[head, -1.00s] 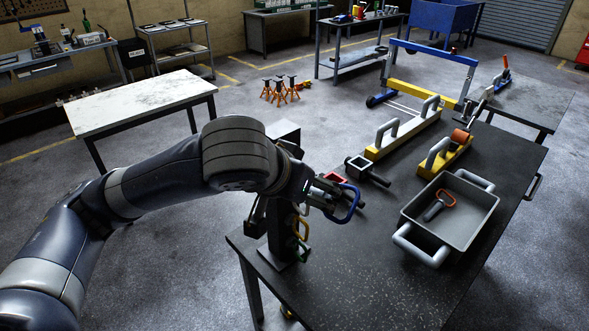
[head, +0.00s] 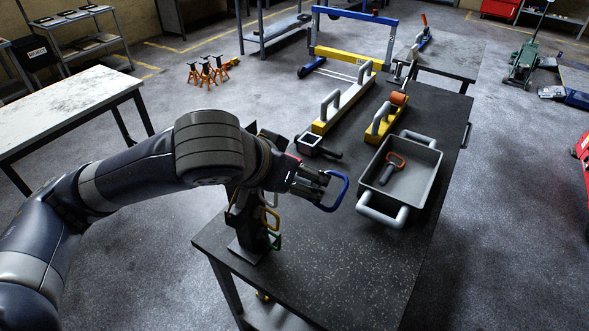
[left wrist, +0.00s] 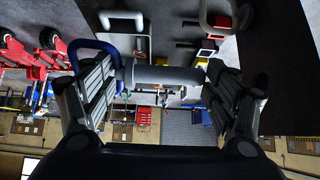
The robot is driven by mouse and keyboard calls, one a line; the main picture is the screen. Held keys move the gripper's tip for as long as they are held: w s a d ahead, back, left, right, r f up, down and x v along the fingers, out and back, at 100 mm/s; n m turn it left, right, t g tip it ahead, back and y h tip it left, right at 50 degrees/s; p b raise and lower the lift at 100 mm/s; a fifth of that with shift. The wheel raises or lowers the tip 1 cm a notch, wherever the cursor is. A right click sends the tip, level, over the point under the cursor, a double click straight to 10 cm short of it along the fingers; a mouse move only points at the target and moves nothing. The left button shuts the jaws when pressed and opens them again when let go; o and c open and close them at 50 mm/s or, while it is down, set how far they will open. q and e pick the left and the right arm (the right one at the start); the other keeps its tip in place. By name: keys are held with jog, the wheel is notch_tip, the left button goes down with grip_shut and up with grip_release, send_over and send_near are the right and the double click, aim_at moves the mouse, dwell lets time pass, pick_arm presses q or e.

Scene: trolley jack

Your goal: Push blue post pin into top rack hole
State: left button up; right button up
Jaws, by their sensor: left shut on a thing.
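The blue post pin shows its blue loop handle (head: 343,193) in the head view. In the left wrist view its grey shaft (left wrist: 165,75) lies crosswise between the fingers, with the blue loop (left wrist: 88,48) at the left. My left gripper (head: 318,187) is shut on this pin, in the air to the right of the rack's upper part. The dark upright rack (head: 246,238) stands near the table's left edge. My wrist hides the rack's top, so I cannot see the top hole. My right gripper is not in view.
The dark table (head: 330,285) is clear in front. A grey tray (head: 428,190) with an orange-handled tool (head: 392,168) is to the right. A square-headed tool (head: 318,147) and a long yellow beam (head: 343,97) with grey handles lie behind the gripper.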

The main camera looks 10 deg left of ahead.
pick_arm(q)
jog(key=a, duration=0.1)
jog(key=w+a, duration=0.1)
jog(key=a, duration=0.1)
jog(key=w+a, duration=0.1)
jog(key=a, duration=0.1)
jog(key=shift+r+p, duration=0.2)
jog(key=shift+p, duration=0.1)
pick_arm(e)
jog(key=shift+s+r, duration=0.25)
